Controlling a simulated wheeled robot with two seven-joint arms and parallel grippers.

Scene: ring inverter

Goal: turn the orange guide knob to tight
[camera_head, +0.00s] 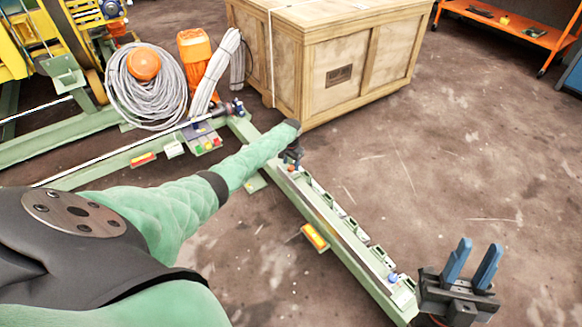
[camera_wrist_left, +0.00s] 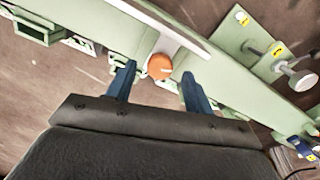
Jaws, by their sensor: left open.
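The orange guide knob (camera_wrist_left: 160,66) shows in the left wrist view, on a pale plate at the edge of a green beam (camera_wrist_left: 225,75). My left gripper (camera_wrist_left: 156,75) is open. Its two blue fingers stand on either side of the knob in that view, with gaps showing; I cannot tell how far its tips are from the knob in depth. My right gripper (camera_head: 470,265) is open and empty at the lower right.
The green beam with a rail (camera_head: 335,225) runs from the left gripper toward the right one. A wooden crate (camera_head: 345,65) stands behind it. A cable coil (camera_head: 145,90) and orange motor (camera_head: 195,52) lie at the left.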

